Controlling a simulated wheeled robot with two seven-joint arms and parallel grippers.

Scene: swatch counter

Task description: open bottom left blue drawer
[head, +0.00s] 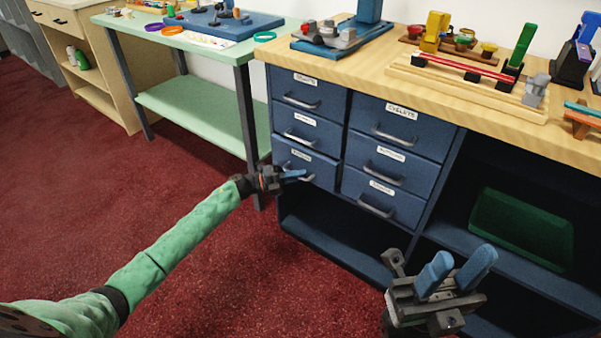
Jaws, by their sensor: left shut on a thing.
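The bottom left blue drawer (321,164) is the lowest of the left column in the blue cabinet under the wooden counter. It has a grey bar handle and a small white label. Its front looks about level with the drawers above. My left gripper (301,175) reaches it from the left and is shut on its handle, which the fingers partly hide. My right gripper (455,270) is at the lower right, in front of the cabinet's lower part. Its two blue fingers point up and stand apart, with nothing between them.
More blue drawers are above and to the right, among them the bottom right drawer (383,197). A green bin (521,229) is on the shelf at right. A green table (200,107) stands left of the cabinet. Red carpet (225,265) in front is clear.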

